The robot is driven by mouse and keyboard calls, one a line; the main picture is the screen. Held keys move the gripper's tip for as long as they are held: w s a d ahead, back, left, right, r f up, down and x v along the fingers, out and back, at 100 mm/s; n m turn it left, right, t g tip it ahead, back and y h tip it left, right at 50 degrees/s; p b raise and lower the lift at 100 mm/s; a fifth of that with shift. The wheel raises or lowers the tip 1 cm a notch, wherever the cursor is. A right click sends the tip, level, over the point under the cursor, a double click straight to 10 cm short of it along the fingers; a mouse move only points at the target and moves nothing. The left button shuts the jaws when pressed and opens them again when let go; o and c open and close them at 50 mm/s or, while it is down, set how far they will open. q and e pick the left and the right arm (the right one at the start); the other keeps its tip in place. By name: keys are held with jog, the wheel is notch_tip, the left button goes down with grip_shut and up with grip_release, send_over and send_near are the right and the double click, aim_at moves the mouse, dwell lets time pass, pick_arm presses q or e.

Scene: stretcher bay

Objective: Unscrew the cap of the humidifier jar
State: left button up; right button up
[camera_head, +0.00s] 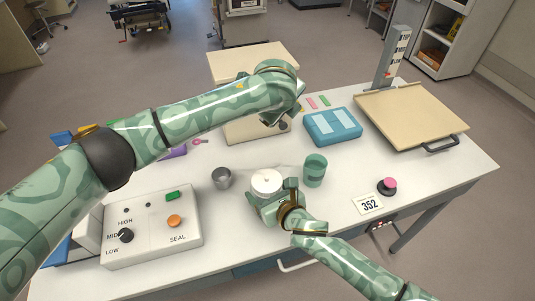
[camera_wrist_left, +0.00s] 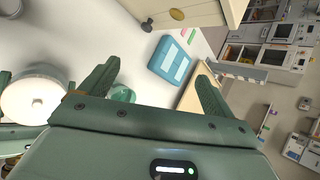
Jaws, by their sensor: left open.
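The humidifier jar's round white cap (camera_head: 266,181) shows near the table's middle, and at the left edge of the left wrist view (camera_wrist_left: 32,97). The jar body below it is mostly hidden by my right gripper (camera_head: 272,195), whose fingers close around it from the front. My left gripper (camera_head: 283,112) is above and behind the jar, apart from the cap. Its two fingers are spread and empty in the left wrist view (camera_wrist_left: 152,85).
A green cup (camera_head: 314,170) stands right of the jar and a grey metal cup (camera_head: 222,178) left of it. A control box (camera_head: 152,230) is at front left. A blue case (camera_head: 333,127), a beige board (camera_head: 405,115) and a 352 card (camera_head: 369,205) lie to the right.

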pick_arm(q)
jog(key=s+a+f+g+y, duration=0.1)
jog(key=s+a+f+g, duration=0.25)
jog(key=s+g, duration=0.2)
jog(key=g+y, duration=0.1)
jog(key=g, duration=0.2)
send_over(268, 179)
jog(key=shift+w+f+m+t, duration=0.25)
jog(key=shift+f+m, duration=0.15)
jog(key=shift+f, duration=0.15)
jog(key=shift+s+f, duration=0.15)
jog(key=shift+s, duration=0.1)
notch_tip(268, 179, down, 8)
jog(key=shift+s+r, duration=0.1)
jog(key=shift+r, duration=0.05)
jog(key=c, duration=1)
jog(key=n, duration=0.6)
jog(key=shift+r, duration=0.1)
pick_arm(e)
jog(key=shift+s+a, duration=0.1)
